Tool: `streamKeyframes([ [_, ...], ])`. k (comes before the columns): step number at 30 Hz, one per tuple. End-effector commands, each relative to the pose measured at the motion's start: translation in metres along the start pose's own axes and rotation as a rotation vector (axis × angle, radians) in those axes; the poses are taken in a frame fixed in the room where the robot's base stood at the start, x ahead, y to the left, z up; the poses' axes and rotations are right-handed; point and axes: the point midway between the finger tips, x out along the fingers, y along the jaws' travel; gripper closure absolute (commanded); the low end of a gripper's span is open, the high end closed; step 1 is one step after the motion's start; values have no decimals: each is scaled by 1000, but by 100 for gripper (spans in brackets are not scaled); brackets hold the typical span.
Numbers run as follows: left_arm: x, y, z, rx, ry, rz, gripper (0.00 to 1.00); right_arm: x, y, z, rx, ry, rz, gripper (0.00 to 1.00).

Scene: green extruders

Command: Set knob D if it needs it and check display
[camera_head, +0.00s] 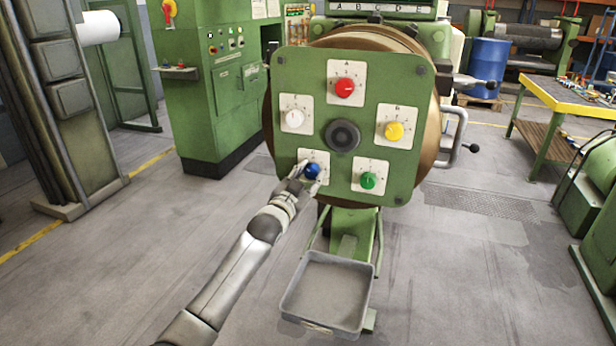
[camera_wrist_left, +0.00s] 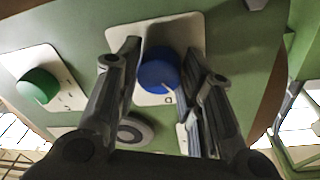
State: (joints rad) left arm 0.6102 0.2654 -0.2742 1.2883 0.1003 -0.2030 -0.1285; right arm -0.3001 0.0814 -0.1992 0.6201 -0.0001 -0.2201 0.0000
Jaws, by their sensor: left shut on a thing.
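The green panel (camera_head: 300,75) carries a red knob (camera_head: 344,87) at the top, a yellow knob (camera_head: 394,131) at right, a green knob (camera_head: 368,180) at lower right, a blue knob (camera_head: 313,170) at lower left and a white knob (camera_head: 294,118) at left, each on a white plate. My left gripper (camera_head: 306,176) is shut on the blue knob. In the left wrist view the blue knob (camera_wrist_left: 158,70) sits between the two fingers, with a pale pointer mark on it.
A dark round hub (camera_head: 342,135) stands out at the panel's centre. A grey tray (camera_head: 328,290) stands below the panel. A handle (camera_head: 455,138) sticks out at the right. A green cabinet (camera_head: 205,100) stands at left, and a workbench (camera_head: 565,97) at right.

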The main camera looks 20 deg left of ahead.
Motion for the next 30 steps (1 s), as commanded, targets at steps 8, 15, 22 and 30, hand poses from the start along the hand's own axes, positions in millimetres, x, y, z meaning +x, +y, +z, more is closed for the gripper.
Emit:
streamKeyframes([
  [8, 0, 3, 1, -265, 14, -23, 88, -2, -3, -1, 1, 1, -4, 42],
  [15, 0, 4, 1, -484, 26, -43, 88, -4, -4, -1, 0, 1, -4, 42],
  [22, 0, 4, 1, -656, 38, -60, 88, -7, -4, -1, 0, 1, -4, 42],
  [30, 0, 4, 1, -780, 46, -72, 88, -9, -3, -2, 0, 1, -4, 42],
])
